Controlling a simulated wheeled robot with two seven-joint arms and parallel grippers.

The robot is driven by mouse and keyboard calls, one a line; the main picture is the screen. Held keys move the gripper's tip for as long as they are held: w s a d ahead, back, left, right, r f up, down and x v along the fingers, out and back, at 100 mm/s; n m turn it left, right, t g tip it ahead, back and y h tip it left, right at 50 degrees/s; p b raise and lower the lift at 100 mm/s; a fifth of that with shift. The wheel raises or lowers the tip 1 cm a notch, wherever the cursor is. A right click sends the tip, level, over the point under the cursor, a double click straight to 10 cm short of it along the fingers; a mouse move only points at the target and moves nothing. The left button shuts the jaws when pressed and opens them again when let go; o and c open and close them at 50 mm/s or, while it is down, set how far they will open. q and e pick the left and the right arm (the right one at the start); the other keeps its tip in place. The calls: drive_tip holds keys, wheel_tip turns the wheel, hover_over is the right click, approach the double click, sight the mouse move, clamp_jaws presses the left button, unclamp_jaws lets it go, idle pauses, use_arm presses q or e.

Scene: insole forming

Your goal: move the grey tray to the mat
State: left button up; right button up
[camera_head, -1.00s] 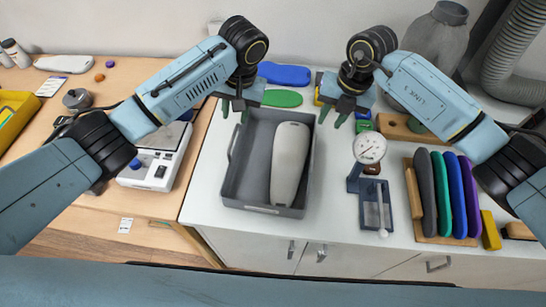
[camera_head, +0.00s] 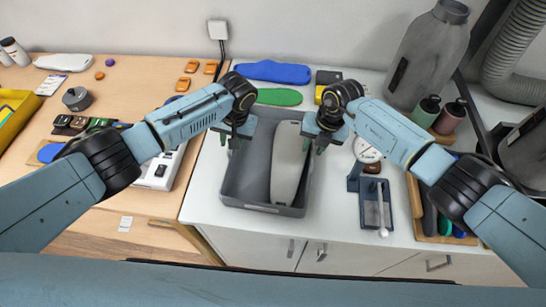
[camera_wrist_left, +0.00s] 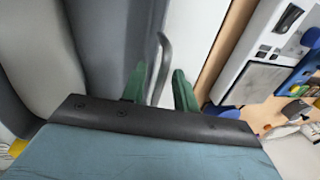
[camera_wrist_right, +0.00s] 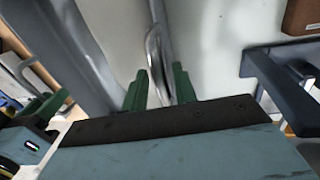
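The grey tray (camera_head: 263,208) lies on the white worktop, with a pale grey insole-shaped piece (camera_head: 287,165) inside it. My left gripper (camera_head: 232,140) is over the tray's left side; in the left wrist view the tray's left handle (camera_wrist_left: 160,68) stands between its green fingers, which are apart. My right gripper (camera_head: 314,146) is over the tray's right side; in the right wrist view the right handle (camera_wrist_right: 156,55) is between its open fingers. Neither gripper visibly clamps a handle. I cannot pick out a mat with certainty.
A dial gauge stand (camera_head: 377,203) is close to the tray's right. A white scale (camera_head: 155,172) stands on the wooden table to the left. Green (camera_head: 279,97) and blue (camera_head: 272,72) insoles lie behind the tray. Coloured insoles on a wooden rack are partly hidden by my right arm.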

use_arm(q)
clamp_jaws()
use_arm(e)
clamp_jaws()
use_arm(q)
drive_tip(key=shift+r, duration=0.15)
use_arm(e)
drive_tip(key=shift+r, duration=0.15)
